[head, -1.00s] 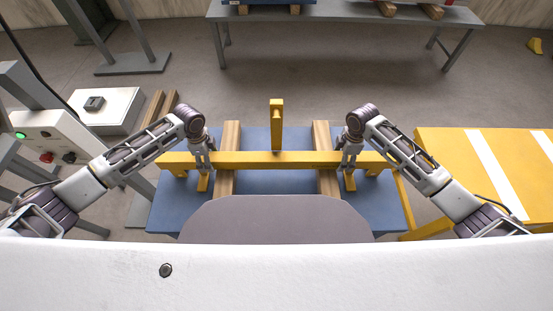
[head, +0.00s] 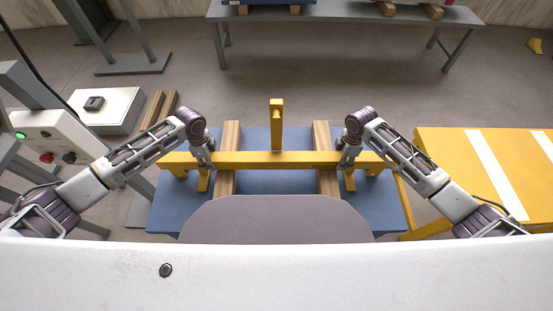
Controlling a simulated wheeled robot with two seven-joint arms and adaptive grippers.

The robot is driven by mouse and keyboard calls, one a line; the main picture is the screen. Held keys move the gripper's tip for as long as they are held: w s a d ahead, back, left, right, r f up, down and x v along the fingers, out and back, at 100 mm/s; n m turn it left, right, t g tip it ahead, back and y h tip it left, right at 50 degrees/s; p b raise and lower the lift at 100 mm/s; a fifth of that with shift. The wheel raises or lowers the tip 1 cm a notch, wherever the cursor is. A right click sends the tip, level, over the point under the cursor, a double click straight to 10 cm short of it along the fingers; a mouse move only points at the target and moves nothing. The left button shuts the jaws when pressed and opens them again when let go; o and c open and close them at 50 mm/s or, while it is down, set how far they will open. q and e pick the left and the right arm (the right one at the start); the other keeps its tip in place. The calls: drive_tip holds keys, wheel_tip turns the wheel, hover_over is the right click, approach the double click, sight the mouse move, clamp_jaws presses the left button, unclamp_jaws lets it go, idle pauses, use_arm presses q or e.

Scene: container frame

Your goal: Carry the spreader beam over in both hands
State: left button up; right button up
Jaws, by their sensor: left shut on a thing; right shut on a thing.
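The yellow spreader beam (head: 262,159) lies across the picture in the head view, over two wooden blocks, the left one (head: 230,145) and the right one (head: 322,145), on a blue table (head: 277,184). An upright yellow post stands at its middle, and short yellow feet show near its ends. My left gripper (head: 205,160) is shut on the beam just left of the left block. My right gripper (head: 347,160) is shut on the beam just right of the right block. The fingertips are partly hidden at the beam. I cannot tell whether the beam touches the blocks.
A yellow platform with white stripes (head: 450,165) stands at the right. A grey control box with a green light (head: 48,133) and a white switch box (head: 105,110) are at the left. A grey table (head: 345,14) stands at the back. The floor between is clear.

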use_arm(q)
clamp_jaws()
use_arm(e)
clamp_jaws()
use_arm(q)
drive_tip(key=shift+w+r, duration=0.15)
drive_tip(key=shift+w, duration=0.05)
use_arm(e)
drive_tip(key=shift+w+r, duration=0.15)
drive_tip(key=shift+w, duration=0.05)
use_arm(q)
drive_tip(key=shift+r, duration=0.2)
use_arm(e)
drive_tip(key=shift+r, duration=0.2)
